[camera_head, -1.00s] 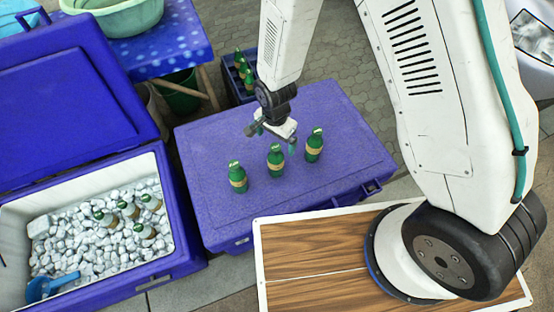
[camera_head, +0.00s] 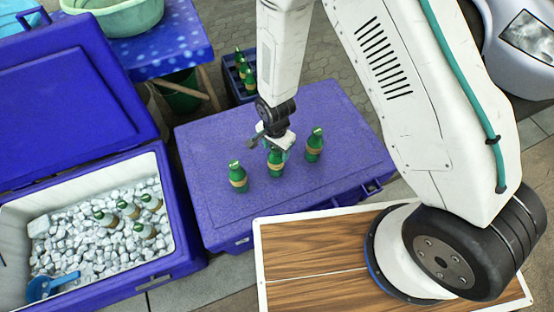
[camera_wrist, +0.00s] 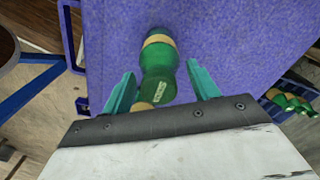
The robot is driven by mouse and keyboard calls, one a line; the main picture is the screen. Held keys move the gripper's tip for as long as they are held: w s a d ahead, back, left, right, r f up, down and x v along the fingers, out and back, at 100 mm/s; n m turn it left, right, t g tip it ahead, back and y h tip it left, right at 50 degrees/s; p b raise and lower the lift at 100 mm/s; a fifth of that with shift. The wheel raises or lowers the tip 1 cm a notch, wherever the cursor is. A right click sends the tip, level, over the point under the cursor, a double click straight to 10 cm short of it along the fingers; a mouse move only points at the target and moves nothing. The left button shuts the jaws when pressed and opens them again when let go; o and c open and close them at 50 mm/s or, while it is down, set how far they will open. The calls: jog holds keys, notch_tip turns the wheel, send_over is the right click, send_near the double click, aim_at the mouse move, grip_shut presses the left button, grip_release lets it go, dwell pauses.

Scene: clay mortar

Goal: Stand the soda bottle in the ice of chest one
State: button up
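Three green soda bottles with tan bands stand upright on the closed purple chest lid: a left one (camera_head: 237,178), a middle one (camera_head: 275,165) and a right one (camera_head: 314,147). My gripper (camera_head: 277,150) is right over the top of the middle bottle, partly covering it. In the wrist view, the teal fingers (camera_wrist: 162,90) are spread apart, with green bottle (camera_wrist: 155,92) between them and clear space on both sides. An open blue chest (camera_head: 184,225) at the left holds ice (camera_head: 95,250); no chest number is readable.
Several bottles (camera_head: 145,231) stand in the ice towards its right half, and a blue scoop (camera_head: 50,285) lies at the front left. The ice has bare room at its front. A crate of bottles (camera_head: 243,75) stands behind the closed chest.

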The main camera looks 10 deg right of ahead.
jog(key=c, duration=0.8)
notch_tip(320, 180, up, 19)
dwell(0.6)
